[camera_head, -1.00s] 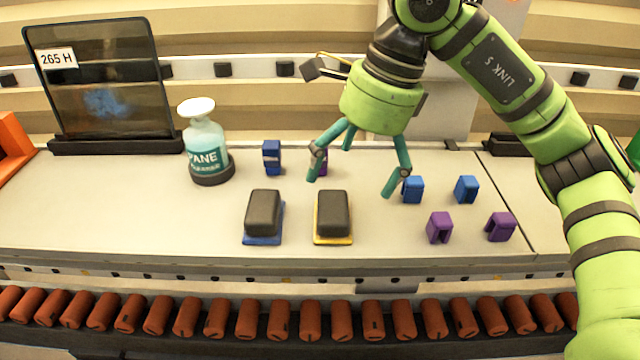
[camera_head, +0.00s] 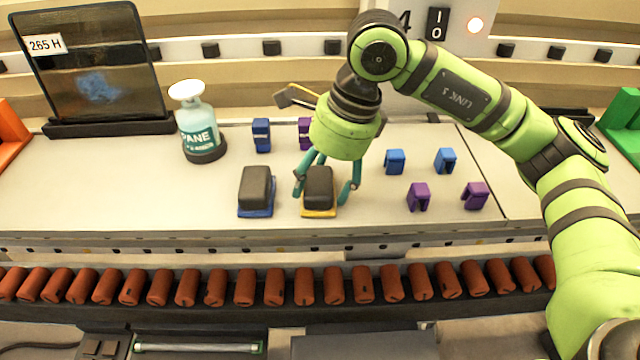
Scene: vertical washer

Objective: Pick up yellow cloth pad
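The yellow cloth pad (camera_head: 319,191) lies on the light worktop near its front edge, a dark block on a yellow base. My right gripper (camera_head: 326,194) is lowered over it with its teal fingers apart, one at the pad's left side and one to its right. The fingers look open; whether they touch the pad I cannot tell. The similar blue-based pad (camera_head: 256,190) lies just left of it. My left gripper is not in view.
A spray bottle (camera_head: 200,125) and a dark glass panel (camera_head: 92,70) stand at the left. Blue clips (camera_head: 395,161) and purple clips (camera_head: 419,196) stand right of the gripper. A row of red rollers (camera_head: 275,287) runs along the front.

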